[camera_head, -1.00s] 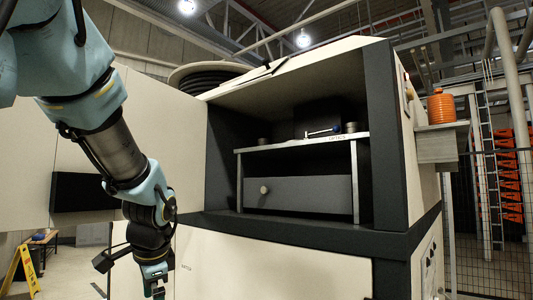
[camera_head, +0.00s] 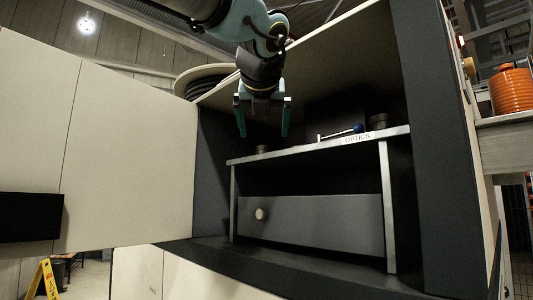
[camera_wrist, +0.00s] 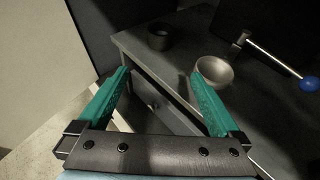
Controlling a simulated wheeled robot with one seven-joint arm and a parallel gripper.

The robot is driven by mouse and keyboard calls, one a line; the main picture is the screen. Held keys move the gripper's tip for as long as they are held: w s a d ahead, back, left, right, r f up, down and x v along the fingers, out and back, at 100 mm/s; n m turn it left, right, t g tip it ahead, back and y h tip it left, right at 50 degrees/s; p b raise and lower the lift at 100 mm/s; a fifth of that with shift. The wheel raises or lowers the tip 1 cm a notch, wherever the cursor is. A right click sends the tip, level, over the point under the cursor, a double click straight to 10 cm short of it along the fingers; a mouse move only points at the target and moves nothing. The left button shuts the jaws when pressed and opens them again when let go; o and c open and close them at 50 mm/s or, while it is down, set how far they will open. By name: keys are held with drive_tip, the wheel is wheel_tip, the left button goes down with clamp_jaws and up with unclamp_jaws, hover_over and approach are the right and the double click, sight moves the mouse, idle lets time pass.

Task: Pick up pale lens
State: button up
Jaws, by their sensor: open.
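A pale grey round cup-like piece (camera_wrist: 213,72), possibly the pale lens, stands on the shelf in the wrist view. It is just beyond and right of my right fingertip. A darker round piece (camera_wrist: 160,36) stands farther back to its left. In the wrist view my gripper (camera_wrist: 160,73) is open and empty.
The shelf (camera_head: 300,148), labelled OPTICS, sits inside a dark cabinet bay above a grey drawer (camera_head: 315,222). A rod with a blue ball (camera_head: 358,127) lies right of my gripper, beside another dark round piece (camera_head: 378,121). The cabinet's left wall and top are close.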

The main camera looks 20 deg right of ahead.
sight(265, 147)
drive_tip(key=w+d+p, duration=0.1)
drive_tip(key=w, duration=0.1)
drive_tip(key=w+d+p, duration=0.1)
drive_tip(key=w, duration=0.2)
drive_tip(key=w+d+p, duration=0.1)
drive_tip(key=w, duration=0.2)
drive_tip(key=shift+w+d, duration=0.15)
drive_tip(key=shift+d, duration=0.1)
drive_tip(key=x, duration=0.1)
drive_tip(key=p+x, duration=0.1)
drive_tip(key=x, duration=0.3)
drive_tip(key=shift+w+d+r+p, duration=0.1)
drive_tip(key=shift+w+r+p, duration=0.15)
drive_tip(key=shift+p, duration=0.1)
drive_tip(key=shift+c, duration=0.2)
drive_tip(key=c, duration=1.5)
